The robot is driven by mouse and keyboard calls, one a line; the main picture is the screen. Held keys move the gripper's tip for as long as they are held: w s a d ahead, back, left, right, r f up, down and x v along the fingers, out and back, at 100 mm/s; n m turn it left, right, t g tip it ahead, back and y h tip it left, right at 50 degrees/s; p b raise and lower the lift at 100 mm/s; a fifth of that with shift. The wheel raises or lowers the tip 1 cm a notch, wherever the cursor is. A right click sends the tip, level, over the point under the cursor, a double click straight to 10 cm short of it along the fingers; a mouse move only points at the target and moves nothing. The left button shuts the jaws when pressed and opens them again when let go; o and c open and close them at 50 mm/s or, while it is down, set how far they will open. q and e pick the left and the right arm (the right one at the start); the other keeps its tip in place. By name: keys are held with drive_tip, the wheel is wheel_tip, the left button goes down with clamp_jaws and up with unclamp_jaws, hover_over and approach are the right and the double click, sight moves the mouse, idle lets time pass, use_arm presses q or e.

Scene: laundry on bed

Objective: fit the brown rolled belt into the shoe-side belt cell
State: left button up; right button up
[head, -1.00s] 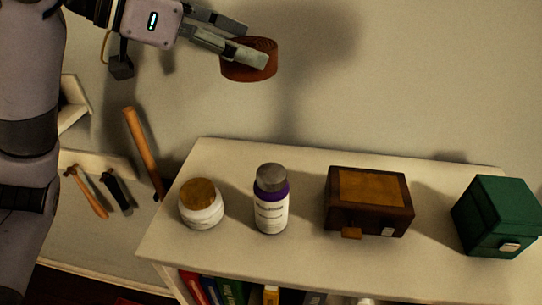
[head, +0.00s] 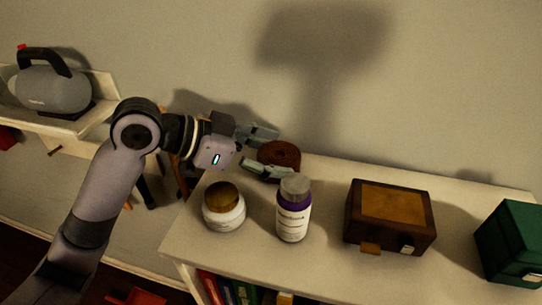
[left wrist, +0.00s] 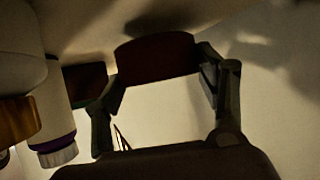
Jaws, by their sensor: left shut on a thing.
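The brown rolled belt (head: 281,154) is a dark coil at the back left of the shelf top, behind the purple-banded bottle. My left gripper (head: 263,153) is shut on it, with one finger on each side of the coil. In the left wrist view the belt (left wrist: 155,57) is a dark band between the two fingers (left wrist: 160,90). I cannot tell whether the belt touches the shelf top. No belt cell and no shoe can be made out. My right gripper is not in view.
On the shelf top (head: 320,258) stand a white jar with a brown lid (head: 224,211), the bottle (head: 292,215), a wooden box (head: 388,222) and a green box (head: 512,245). A grey kettle-like appliance (head: 52,88) is at far left. Books (head: 240,292) sit below.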

use_arm(q)
drive_tip(key=shift+f, duration=0.55)
drive_tip(key=o, duration=1.2)
drive_tip(key=shift+f, duration=0.1)
drive_tip(key=shift+o, duration=0.2)
